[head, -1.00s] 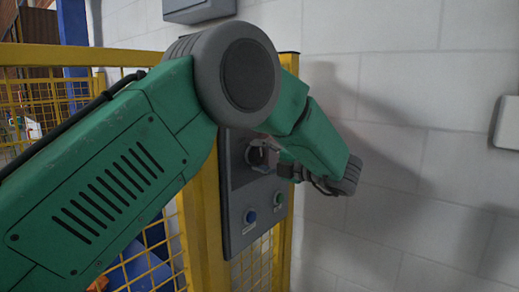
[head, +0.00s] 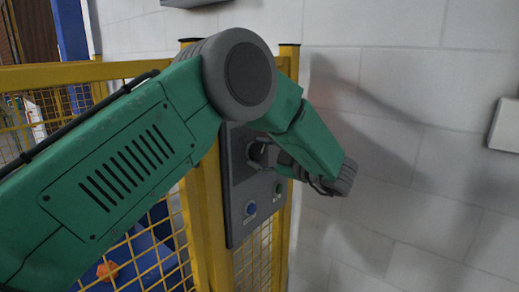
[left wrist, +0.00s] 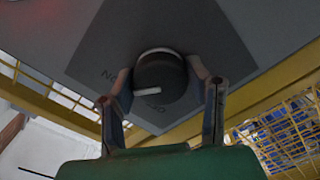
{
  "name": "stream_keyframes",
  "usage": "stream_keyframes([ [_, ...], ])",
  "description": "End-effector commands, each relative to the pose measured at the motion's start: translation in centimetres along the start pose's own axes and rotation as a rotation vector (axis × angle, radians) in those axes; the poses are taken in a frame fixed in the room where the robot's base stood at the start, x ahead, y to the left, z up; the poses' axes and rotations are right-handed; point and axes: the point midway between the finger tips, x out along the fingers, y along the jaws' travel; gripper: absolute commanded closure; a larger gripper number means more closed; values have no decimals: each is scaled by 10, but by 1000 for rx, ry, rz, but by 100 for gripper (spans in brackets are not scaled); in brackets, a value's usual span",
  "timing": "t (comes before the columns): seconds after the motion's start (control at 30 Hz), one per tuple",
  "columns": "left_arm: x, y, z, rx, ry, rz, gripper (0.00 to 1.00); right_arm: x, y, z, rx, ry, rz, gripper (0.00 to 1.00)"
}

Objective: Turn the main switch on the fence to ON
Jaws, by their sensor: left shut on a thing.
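The main switch is a dark round knob (left wrist: 160,75) on a grey panel (head: 236,213) fixed to the yellow fence. In the left wrist view my left gripper (left wrist: 166,92) has one finger on each side of the knob and is shut on it. A white mark on the knob lies almost level, towards the picture's left. Faint letters show upside down on the plate to the left of the knob and below it; I cannot tell for sure which the mark points to. In the head view the left gripper (head: 263,154) is at the panel and hides most of the knob.

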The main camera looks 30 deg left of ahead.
Motion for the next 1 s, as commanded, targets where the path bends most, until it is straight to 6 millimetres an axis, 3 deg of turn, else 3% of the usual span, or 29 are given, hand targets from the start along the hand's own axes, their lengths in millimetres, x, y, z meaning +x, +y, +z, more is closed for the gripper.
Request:
stream_keyframes([
  [0.53, -3, -7, 4, 41, -12, -8, 85, -2, 0, 0, 0, 0, 0, 60],
  [0.57, -3, -7, 4, 41, -12, -8, 53, -2, 0, 0, 0, 0, 0, 60],
  [0.6, -3, -7, 4, 40, -12, -7, 39, -2, 0, 0, 0, 0, 0, 60],
  [0.63, -3, -7, 4, 39, -11, -7, 36, -2, 0, 0, 0, 0, 0, 60],
  [1.0, -5, -3, 0, 30, -5, -2, 36, -3, 0, 3, 0, 3, 0, 60],
])
